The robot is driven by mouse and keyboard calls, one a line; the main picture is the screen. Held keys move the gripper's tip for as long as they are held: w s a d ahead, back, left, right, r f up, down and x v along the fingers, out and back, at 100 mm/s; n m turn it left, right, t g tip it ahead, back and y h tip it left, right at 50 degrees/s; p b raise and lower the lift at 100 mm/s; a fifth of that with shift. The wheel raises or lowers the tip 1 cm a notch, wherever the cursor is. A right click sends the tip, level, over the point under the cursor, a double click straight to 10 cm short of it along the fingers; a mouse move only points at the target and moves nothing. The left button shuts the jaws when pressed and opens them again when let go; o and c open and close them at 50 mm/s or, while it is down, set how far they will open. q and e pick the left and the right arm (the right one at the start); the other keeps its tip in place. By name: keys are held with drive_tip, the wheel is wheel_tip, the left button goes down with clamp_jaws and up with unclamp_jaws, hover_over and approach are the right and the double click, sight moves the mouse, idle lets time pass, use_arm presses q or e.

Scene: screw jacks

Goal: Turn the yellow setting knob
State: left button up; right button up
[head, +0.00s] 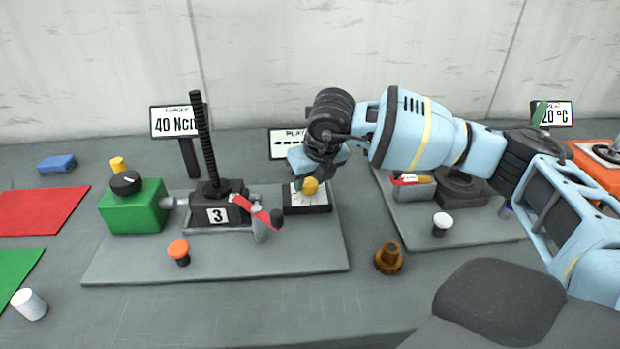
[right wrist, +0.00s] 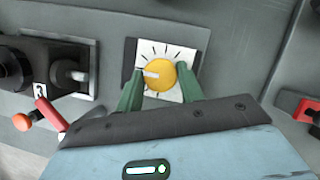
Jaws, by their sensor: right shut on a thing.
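The yellow setting knob (head: 310,186) sits on a small dark box with a white dial face (head: 321,197), on the right part of the grey plate of jack 3. In the right wrist view the knob (right wrist: 159,75) shows from above, with a white pointer mark towards the left and black ticks around it. My right gripper (head: 308,176) is over the knob. In the right wrist view its two green fingers (right wrist: 160,84) stand on either side of the knob, shut on it. My left gripper is not in view.
Jack 3 (head: 217,214) with its red-handled crank (head: 265,213) and a green box (head: 134,207) stand left of the dial. An orange-capped button (head: 178,251) is in front. A brown brass part (head: 389,257) and a white-capped button (head: 441,223) are to the right.

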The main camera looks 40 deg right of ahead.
drive_tip(key=shift+n, duration=0.3)
drive_tip(key=shift+d+n+y, duration=0.1)
drive_tip(key=shift+n+y, duration=0.4)
drive_tip(key=shift+n, duration=0.75)
drive_tip(key=shift+d+n+y, duration=0.1)
drive_tip(key=shift+n+y, duration=0.4)
drive_tip(key=shift+n, duration=0.75)
drive_tip(key=o, duration=1)
drive_tip(key=shift+v, duration=3.9)
drive_tip(key=shift+w, duration=0.1)
